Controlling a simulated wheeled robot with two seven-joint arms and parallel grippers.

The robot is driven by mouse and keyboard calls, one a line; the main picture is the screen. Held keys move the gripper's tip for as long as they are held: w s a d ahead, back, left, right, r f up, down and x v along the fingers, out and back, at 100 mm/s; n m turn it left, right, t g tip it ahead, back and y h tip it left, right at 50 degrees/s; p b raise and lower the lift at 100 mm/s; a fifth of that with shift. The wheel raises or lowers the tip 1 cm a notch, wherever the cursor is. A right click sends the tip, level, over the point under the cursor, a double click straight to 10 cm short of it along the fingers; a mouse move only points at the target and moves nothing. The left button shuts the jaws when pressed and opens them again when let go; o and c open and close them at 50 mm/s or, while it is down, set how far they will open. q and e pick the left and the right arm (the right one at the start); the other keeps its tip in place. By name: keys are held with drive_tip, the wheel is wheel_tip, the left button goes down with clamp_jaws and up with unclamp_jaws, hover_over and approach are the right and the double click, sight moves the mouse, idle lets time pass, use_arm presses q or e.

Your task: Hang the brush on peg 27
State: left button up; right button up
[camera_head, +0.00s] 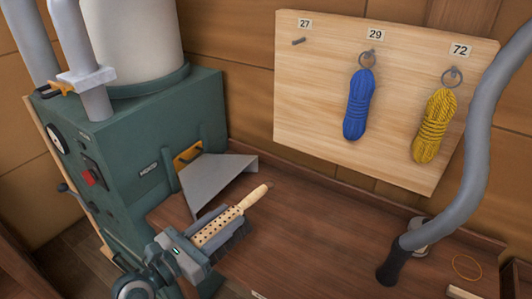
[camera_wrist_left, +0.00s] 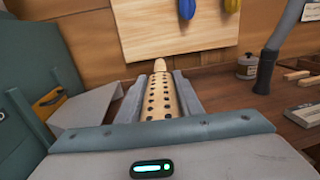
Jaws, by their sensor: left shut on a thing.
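The brush (camera_head: 224,225) has a pale wooden body with rows of dark holes and a rounded handle end. My left gripper (camera_head: 222,229) is shut on it and holds it over the bench, handle pointing up and right. In the left wrist view the brush (camera_wrist_left: 160,98) lies between the two fingers (camera_wrist_left: 160,98), handle end pointing away. Peg 27 (camera_head: 299,41) is a short bare peg under the label 27 (camera_head: 305,23) on the wooden board (camera_head: 320,85). The brush is well below and left of the peg, apart from the board. My right gripper is not in view.
A blue rope coil (camera_head: 357,105) hangs under 29 and a yellow one (camera_head: 434,126) under 72. A green machine (camera_head: 150,140) with a grey chute (camera_head: 215,180) stands left. A grey hose (camera_head: 478,140) rises at the right. The bench middle (camera_head: 320,225) is clear.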

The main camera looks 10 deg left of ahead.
use_arm(q)
drive_tip(key=w+d+f+n+t+y+p, duration=0.1)
drive_tip(key=w+d+y+p, duration=0.1)
drive_tip(key=w+d+p, duration=0.2)
drive_tip(key=d+p, duration=0.2)
drive_tip(key=d, duration=0.1)
drive_tip(key=shift+w+d+f, duration=0.15)
drive_tip(key=shift+w+d, duration=0.15)
drive_tip(key=shift+d, duration=0.05)
drive_tip(key=w+a+f, duration=0.2)
drive_tip(key=w, duration=0.1)
drive_tip(key=w+a+f+b, duration=0.1)
drive_tip(key=w+a+f, duration=0.1)
drive_tip(key=w+a, duration=0.1)
drive_tip(key=w+a+f, duration=0.2)
drive_tip(key=w+f, duration=0.1)
drive_tip(key=shift+a, duration=0.2)
